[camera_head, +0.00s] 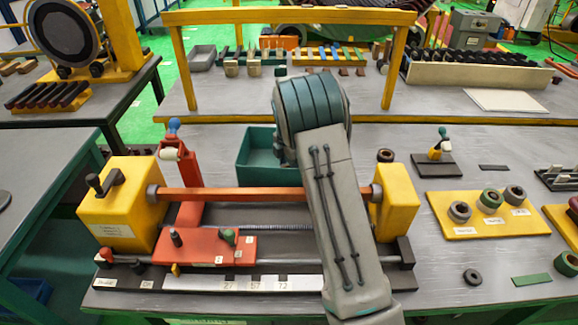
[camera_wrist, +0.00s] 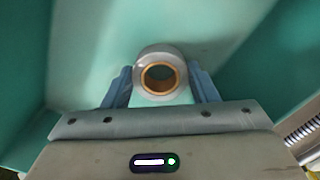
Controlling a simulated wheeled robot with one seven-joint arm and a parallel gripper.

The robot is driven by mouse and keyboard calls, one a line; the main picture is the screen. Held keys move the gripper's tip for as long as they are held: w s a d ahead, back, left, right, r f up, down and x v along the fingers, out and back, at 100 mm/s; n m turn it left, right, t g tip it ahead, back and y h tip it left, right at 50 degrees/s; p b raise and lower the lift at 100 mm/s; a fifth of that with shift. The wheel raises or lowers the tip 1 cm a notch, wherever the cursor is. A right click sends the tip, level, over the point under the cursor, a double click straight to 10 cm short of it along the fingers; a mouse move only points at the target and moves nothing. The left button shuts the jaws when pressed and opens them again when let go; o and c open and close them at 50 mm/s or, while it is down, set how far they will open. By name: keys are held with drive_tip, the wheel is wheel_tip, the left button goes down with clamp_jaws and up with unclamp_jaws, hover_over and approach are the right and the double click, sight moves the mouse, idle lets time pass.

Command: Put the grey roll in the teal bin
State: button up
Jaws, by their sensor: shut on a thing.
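The teal bin (camera_head: 257,172) stands on the table behind the orange bar, and my arm covers its right part in the head view. In the wrist view its teal walls (camera_wrist: 90,50) surround my gripper (camera_wrist: 160,88). My gripper is shut on the grey roll (camera_wrist: 160,57), with one blue finger on each side of it. The roll has an orange-brown core and its open end faces the camera. It is held inside the bin's outline; I cannot tell whether it touches the bottom. The roll and my fingers are hidden behind my arm in the head view.
A winding machine with an orange bar (camera_head: 240,195) and yellow end blocks (camera_head: 122,207) stands in front of the bin. A yellow board (camera_head: 480,226) with several rings lies at the right. A yellow frame (camera_head: 290,17) stands behind. A threaded rod (camera_wrist: 303,132) shows at the wrist view's right edge.

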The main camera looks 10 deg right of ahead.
drive_tip(key=shift+f, duration=0.2)
drive_tip(key=o, duration=1)
drive_tip(key=shift+r, duration=0.1)
wheel_tip(320, 180, up, 11)
drive_tip(key=b, duration=0.1)
drive_tip(key=s+r+m, duration=0.5)
drive_tip(key=s+r, duration=0.1)
drive_tip(key=s, duration=0.1)
drive_tip(key=s+m+t, duration=0.1)
drive_tip(key=s+m, duration=0.4)
drive_tip(key=s, duration=0.4)
drive_tip(key=s+m+t, duration=0.1)
drive_tip(key=s+m, duration=0.5)
drive_tip(key=s, duration=0.4)
drive_tip(key=s+m+t, duration=0.1)
drive_tip(key=s+m, duration=0.4)
drive_tip(key=s, duration=0.4)
drive_tip(key=shift+s+d+f+m, duration=0.15)
drive_tip(key=shift+s+f+m, duration=0.05)
drive_tip(key=shift+s+m, duration=0.1)
